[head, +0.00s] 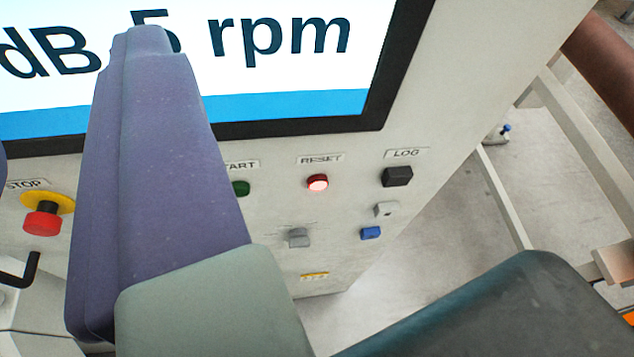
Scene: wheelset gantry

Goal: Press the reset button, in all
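The reset button (317,183) is a small round red button under the RESET label on the pale panel, right of centre in the head view. Its face glows bright pinkish-white in the middle. Nothing covers it. A long purple-grey part of mine (165,180) rises in front of the panel and the screen, left of the button. It does not overlap the button. I cannot make out two separate fingertips, so I cannot tell whether my gripper is open or shut.
The green start button (241,188) is partly hidden, left of reset. A black log button (397,176), grey and blue knobs (371,233) and a red stop button (42,221) on yellow surround it. The screen (285,70) is above. Floor and pale frame bars lie right.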

